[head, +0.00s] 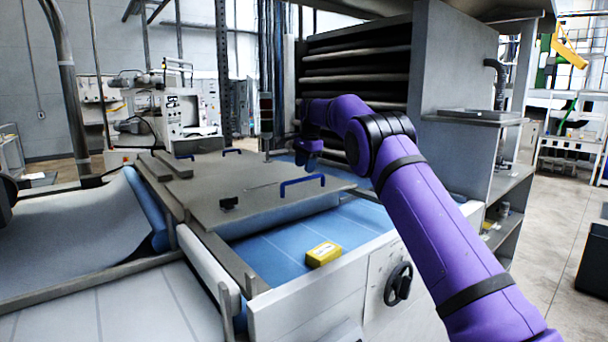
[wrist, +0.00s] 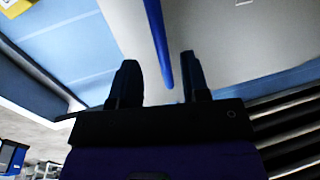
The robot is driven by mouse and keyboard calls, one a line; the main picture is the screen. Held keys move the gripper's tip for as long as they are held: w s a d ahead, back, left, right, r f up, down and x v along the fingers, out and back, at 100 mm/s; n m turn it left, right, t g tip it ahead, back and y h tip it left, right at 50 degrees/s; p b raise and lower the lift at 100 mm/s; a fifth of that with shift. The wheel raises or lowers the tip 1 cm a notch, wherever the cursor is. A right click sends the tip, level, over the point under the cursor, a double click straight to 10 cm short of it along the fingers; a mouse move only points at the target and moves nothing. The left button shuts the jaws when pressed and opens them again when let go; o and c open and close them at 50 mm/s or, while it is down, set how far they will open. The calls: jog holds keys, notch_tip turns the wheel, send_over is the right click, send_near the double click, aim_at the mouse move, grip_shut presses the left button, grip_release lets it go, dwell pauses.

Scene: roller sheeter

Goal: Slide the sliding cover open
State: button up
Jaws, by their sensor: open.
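The sliding cover (head: 230,185) is a flat grey plate lying over the blue bed of the machine. My gripper (head: 308,160) is above the cover's right part, near the right handle. In the wrist view my gripper (wrist: 160,78) is open, with a blue handle bar (wrist: 157,40) showing between its two dark fingers. It is not clear whether the fingers touch the bar. The fingertips are hard to make out in the head view.
A yellow box (head: 323,254) lies on the exposed blue bed (head: 270,248) in front of the cover. A dark round knob (head: 398,284) sits on the machine's front panel. A grey cabinet with a rack of rollers (head: 358,62) stands close behind my arm.

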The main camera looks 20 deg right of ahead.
notch_tip(320, 180, up, 6)
jog(key=s, duration=0.1)
jog(key=shift+d+r, duration=0.2)
jog(key=shift+d, duration=0.05)
jog(key=shift+s, duration=0.15)
